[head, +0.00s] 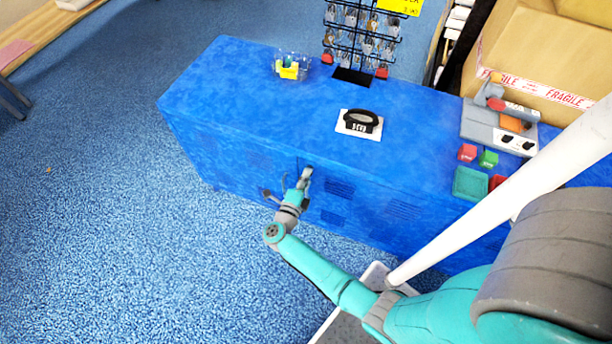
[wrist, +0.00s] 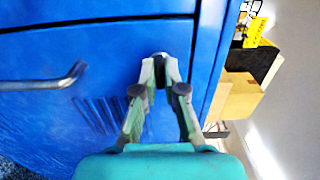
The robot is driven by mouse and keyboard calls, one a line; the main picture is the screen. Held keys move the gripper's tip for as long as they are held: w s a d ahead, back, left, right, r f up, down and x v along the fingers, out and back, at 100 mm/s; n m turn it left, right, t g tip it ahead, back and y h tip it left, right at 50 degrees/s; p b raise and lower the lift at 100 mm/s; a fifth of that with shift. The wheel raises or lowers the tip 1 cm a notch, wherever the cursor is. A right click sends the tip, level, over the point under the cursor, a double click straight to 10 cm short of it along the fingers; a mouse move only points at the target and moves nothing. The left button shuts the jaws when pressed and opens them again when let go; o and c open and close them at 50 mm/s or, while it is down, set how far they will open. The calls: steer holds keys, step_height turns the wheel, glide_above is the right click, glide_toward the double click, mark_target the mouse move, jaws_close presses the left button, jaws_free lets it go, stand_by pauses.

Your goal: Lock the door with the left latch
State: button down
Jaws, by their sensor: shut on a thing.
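The blue cabinet door (wrist: 75,60) fills the left and middle of the wrist view. My gripper (wrist: 160,65) is shut on a small dark latch (wrist: 160,56) on the cabinet front. The fingertips hide most of the latch, so how far it is turned cannot be told. In the head view my gripper (head: 305,178) is at the upper front of the blue cabinet (head: 225,130), just below its top edge. A grey bar handle (wrist: 55,80) is left of my gripper in the wrist view, apart from the fingers.
On the cabinet top are a clear bin with yellow things (head: 288,68), a black-handled item on a white card (head: 359,123), a key rack (head: 360,40), a grey machine (head: 500,125) and small red and green blocks. Cartons (head: 535,50) stand behind. The blue floor at left is clear.

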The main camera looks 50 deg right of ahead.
steer(key=n, duration=0.4)
steer(key=shift+d+n, duration=0.1)
steer(key=shift+n, duration=0.3)
steer(key=n, duration=0.4)
steer(key=shift+n, duration=0.3)
steer(key=n, duration=0.4)
steer(key=shift+n, duration=2.1)
steer(key=shift+r, duration=0.1)
steer(key=c, duration=1.3)
jaws_free()
steer(key=shift+d, duration=0.1)
steer(key=shift+o, duration=0.2)
steer(key=shift+n, duration=0.3)
